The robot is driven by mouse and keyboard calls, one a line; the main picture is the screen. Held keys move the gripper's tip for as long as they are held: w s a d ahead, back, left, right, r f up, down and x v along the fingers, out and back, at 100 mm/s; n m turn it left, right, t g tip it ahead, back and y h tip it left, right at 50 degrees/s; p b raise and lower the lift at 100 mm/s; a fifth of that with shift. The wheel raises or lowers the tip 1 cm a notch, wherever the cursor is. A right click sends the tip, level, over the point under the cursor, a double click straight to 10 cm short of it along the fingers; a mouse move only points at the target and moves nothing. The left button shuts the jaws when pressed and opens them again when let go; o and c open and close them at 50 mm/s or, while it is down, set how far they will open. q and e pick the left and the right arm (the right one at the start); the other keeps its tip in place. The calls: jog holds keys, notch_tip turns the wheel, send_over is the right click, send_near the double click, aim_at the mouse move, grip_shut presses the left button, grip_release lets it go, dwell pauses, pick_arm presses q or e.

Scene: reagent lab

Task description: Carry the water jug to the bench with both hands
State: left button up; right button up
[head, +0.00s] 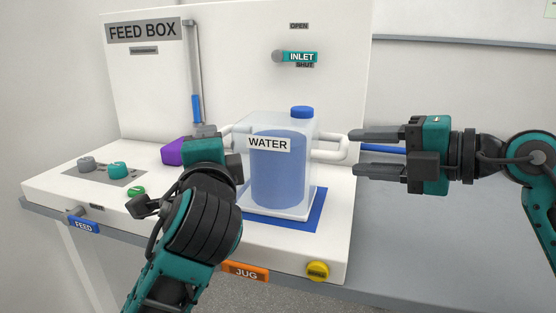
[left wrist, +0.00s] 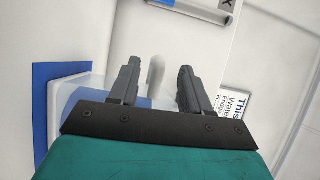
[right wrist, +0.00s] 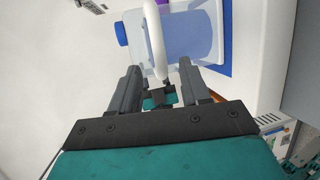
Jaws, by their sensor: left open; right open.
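The water jug (head: 278,175) is a clear, upright container of blue liquid with a blue cap, a WATER label and a white loop handle on each side. It stands on a blue mat (head: 305,222) on the white feed box. My right gripper (head: 353,153) is open at the jug's right handle (head: 333,137); in the right wrist view the handle's outer end (right wrist: 158,65) lies between the fingertips. My left gripper (left wrist: 158,68) is open at the left handle (left wrist: 155,75), which shows between its fingers. In the head view my left wrist hides those fingers and part of that handle.
The feed box panel (head: 240,40) rises behind the jug with an INLET lever (head: 297,57). Knobs (head: 117,170) and a purple block (head: 175,151) are to the left. A JUG tag (head: 245,271) and yellow knob (head: 317,270) are on the front edge. Grey bench (head: 430,240) is clear to the right.

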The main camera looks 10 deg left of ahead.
aim_at(343, 148)
pick_arm(q)
jog(key=shift+x, duration=2.2)
pick_arm(e)
jog(key=shift+x, duration=2.2)
pick_arm(q)
grip_shut()
pick_arm(e)
grip_shut()
pick_arm(q)
jog(key=shift+r, duration=0.3)
pick_arm(e)
jog(key=shift+r, duration=0.35)
